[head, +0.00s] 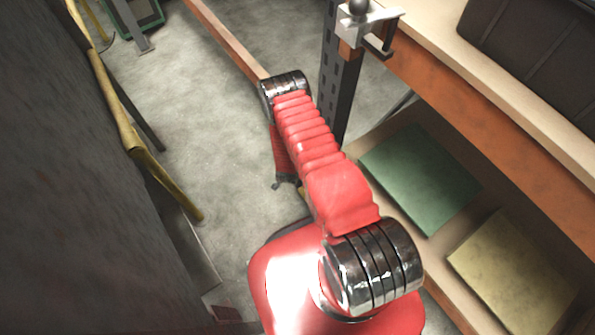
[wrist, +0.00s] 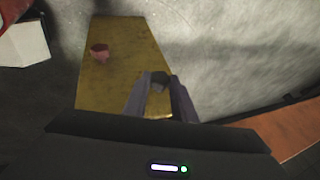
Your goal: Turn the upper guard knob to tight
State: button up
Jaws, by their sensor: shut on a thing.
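A yellow guard plate (wrist: 125,65) fills the middle of the wrist view. A small dull-red knob (wrist: 100,52) sits on its left part, apart from my gripper. My gripper (wrist: 158,88) is over the plate's right part, its two fingers on either side of a grey rounded knob (wrist: 158,80), and is shut on it. The knob's lower part is hidden between the fingers, and I cannot read its turn angle or any mark. I cannot tell from the picture which knob is the upper one. In the head view, my gripper's hold is not clearly visible.
In the head view, a dark wall or panel (head: 70,190) with yellow bars (head: 120,110) stands left. A workbench with an orange edge (head: 480,115) and a lower shelf holding a green pad (head: 420,175) stands right. Grey floor (head: 215,150) lies between.

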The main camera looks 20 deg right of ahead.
jog(key=shift+c, duration=0.6)
jog(key=shift+s+f+t, duration=0.1)
jog(key=shift+s+t, duration=0.15)
jog(key=shift+t, duration=0.15)
jog(key=shift+s+d+f+m+t+y, duration=0.1)
jog(key=shift+s+f+m+t+y, duration=0.2)
jog(key=shift+t, duration=1.05)
jog(key=shift+s+a+f+m+t+h, duration=0.15)
jog(key=shift+m+t, duration=0.3)
jog(key=shift+t, duration=0.85)
jog(key=shift+s+d+f+m+t+y, duration=0.15)
jog(key=shift+f+m+t+y, duration=0.15)
jog(key=shift+t, duration=1.05)
jog(key=o, duration=1)
jog(key=shift+w+r, duration=0.1)
jog(key=shift+r, duration=0.05)
jog(key=shift+o, duration=0.2)
